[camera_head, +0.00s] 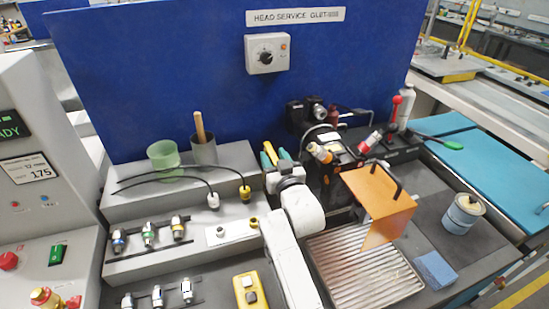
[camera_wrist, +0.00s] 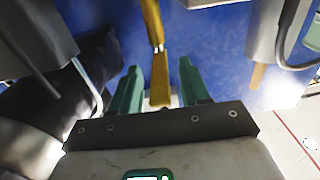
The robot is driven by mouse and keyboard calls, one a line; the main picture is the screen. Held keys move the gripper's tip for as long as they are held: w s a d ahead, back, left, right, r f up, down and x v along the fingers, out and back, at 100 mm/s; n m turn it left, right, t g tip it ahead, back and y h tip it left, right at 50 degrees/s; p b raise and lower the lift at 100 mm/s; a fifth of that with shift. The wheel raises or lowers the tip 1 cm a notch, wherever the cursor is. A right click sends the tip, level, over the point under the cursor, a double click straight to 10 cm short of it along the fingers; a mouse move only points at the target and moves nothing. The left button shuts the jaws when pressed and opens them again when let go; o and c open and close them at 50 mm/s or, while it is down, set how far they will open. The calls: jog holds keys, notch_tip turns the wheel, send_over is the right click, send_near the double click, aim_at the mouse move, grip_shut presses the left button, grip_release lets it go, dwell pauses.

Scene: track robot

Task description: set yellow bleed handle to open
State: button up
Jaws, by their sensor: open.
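My gripper (camera_wrist: 157,85) has two green fingers standing apart. A yellow bar (camera_wrist: 160,72), which looks like the bleed handle, runs down between them in the wrist view, with a small metallic joint partway along it. I cannot tell whether either finger touches it. In the head view my gripper (camera_head: 277,157) is in front of the blue panel, left of the black machine head. The handle is largely hidden there by my wrist. I cannot tell its valve setting.
The black machine (camera_head: 333,165) and an orange guard (camera_head: 378,190) stand right of my arm, above a ribbed metal tray (camera_head: 365,272). A grey stepped bench (camera_head: 150,205) with hoses and connectors is at left. A tin (camera_head: 462,214) and a blue block (camera_head: 435,269) are at right.

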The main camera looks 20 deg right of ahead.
jog(key=shift+c, duration=0.3)
grip_shut()
jog(key=shift+a+b, duration=0.15)
jog(key=shift+b, duration=0.4)
